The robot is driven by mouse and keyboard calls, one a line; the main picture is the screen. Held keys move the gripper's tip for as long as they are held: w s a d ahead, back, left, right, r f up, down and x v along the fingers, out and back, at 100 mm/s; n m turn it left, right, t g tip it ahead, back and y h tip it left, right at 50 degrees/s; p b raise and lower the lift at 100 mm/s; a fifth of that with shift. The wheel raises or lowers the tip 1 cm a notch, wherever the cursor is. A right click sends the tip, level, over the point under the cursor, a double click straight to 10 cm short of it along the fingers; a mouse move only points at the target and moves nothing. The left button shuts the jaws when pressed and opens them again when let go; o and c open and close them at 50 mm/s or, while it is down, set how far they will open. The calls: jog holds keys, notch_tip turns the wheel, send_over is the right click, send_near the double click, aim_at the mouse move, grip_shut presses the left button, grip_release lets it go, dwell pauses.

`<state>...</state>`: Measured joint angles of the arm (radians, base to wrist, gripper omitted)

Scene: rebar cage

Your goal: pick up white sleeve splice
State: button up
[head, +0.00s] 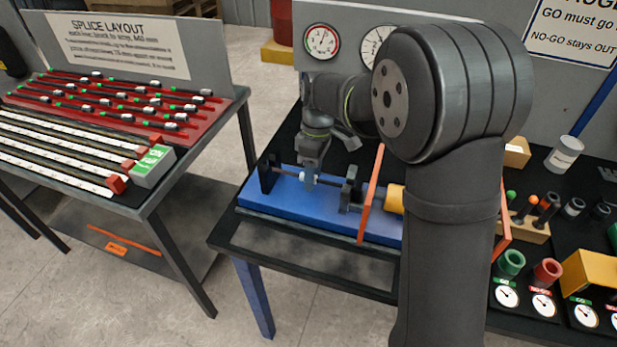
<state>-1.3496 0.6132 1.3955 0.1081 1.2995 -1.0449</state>
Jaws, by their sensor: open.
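My gripper (308,182) points down over the blue fixture (262,205) on the dark bench. Its fingers are at a thin dark bar held along the fixture. A small whitish piece (302,174) shows at the bar beside the fingers, mostly hidden by them. I cannot tell whether it is the white sleeve splice or whether the fingers touch it. Several dark sleeves with green and pale marks lie on bars on the red board (55,110) at left; none is clearly a white sleeve.
An orange frame (370,195) stands across the fixture's right part. Dial gauges (322,41) are on the panel behind. A green-and-white box (153,166) sits at the left table's corner. Green and red ring gauges (511,263) and a white can (564,154) are at right.

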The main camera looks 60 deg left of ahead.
jog(key=shift+c, duration=0.3)
grip_shut()
